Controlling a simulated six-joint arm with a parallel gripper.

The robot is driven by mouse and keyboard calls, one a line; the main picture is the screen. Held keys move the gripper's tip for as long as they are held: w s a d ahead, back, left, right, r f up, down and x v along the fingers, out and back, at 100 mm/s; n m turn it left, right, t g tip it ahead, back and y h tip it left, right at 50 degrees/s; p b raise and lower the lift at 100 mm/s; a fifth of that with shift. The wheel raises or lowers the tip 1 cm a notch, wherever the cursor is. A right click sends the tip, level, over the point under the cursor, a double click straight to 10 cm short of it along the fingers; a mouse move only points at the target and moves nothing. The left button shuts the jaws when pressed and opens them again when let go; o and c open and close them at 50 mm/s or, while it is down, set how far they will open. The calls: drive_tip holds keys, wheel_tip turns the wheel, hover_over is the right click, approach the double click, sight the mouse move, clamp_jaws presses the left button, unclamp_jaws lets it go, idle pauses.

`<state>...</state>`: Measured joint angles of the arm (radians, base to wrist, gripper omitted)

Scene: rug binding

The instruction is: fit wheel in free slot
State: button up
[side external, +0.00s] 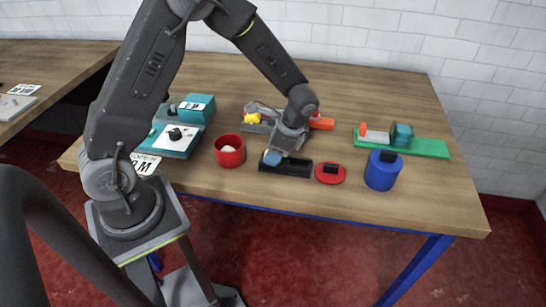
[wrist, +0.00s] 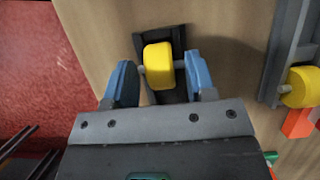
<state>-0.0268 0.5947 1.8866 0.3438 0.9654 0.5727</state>
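A yellow wheel (wrist: 159,66) on a pale axle is between the blue fingertips of my gripper (wrist: 160,72) in the wrist view. The fingers meet the two axle ends, so my gripper looks shut on it. A black holder (wrist: 179,40) is under the wheel; I cannot tell whether they touch. In the side view my gripper (side external: 273,158) is over the left part of the black holder (side external: 298,168), hiding the wheel there. Another yellow wheel (wrist: 301,87) sits in a grey fixture (wrist: 284,42) at the right; it also shows in the side view (side external: 252,118).
A red cup (side external: 230,152) stands left of the holder. A red disc (side external: 330,174) and a blue cylinder (side external: 382,171) stand to its right. A green board (side external: 428,149) with blocks and a teal device (side external: 186,112) lie farther out. The table's front edge is close.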

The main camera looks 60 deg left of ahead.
drive_tip(key=shift+c, duration=1.3)
drive_tip(key=shift+r, duration=0.1)
